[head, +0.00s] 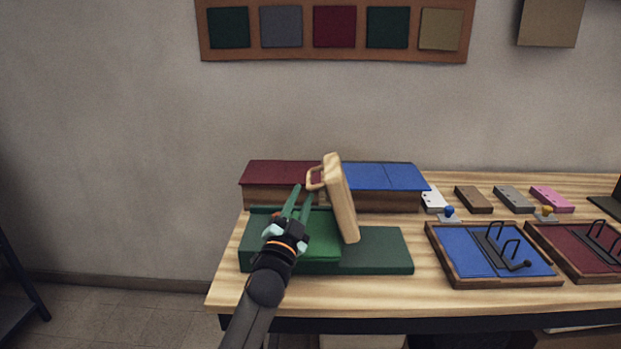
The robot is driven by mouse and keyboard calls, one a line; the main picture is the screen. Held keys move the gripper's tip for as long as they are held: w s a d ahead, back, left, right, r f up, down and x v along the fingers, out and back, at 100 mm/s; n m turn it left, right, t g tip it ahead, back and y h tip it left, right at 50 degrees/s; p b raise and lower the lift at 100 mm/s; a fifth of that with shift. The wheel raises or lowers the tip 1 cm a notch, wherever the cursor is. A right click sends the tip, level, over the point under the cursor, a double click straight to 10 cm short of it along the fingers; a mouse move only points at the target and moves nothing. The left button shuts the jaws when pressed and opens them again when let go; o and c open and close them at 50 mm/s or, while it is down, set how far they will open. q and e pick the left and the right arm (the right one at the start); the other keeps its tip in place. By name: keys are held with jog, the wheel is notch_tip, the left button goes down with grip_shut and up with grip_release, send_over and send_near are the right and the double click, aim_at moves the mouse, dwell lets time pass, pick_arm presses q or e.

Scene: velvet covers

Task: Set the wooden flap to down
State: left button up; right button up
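The wooden flap (341,200) is a light wood panel. It stands raised on a dark green base (376,250), its top leaning slightly left. A wooden loop handle (314,178) sticks out from its left face near the top. My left gripper (299,194) is left of the flap, with its fingers pointing up just below the handle. The fingers are apart with nothing seen between them. They look close to the handle, but I cannot tell whether they touch it. The lighter green surface (325,243) lies left of the flap's foot, partly hidden by my gripper. My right gripper is out of view.
Behind the base stand a dark red-topped box (270,173) and a blue-topped box (385,177). To the right are a blue tray (460,247) and a red tray (570,240) with black handles. Several small blocks lie behind them. The table's front strip (350,297) is clear.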

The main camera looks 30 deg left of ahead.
aim_at(310, 177)
pick_arm(q)
jog(key=shift+h, duration=0.3)
jog(key=x, duration=0.6)
jog(key=shift+w+r, duration=0.1)
jog(key=shift+w, duration=0.1)
jog(key=shift+c, duration=0.3)
grip_shut()
dwell(0.6)
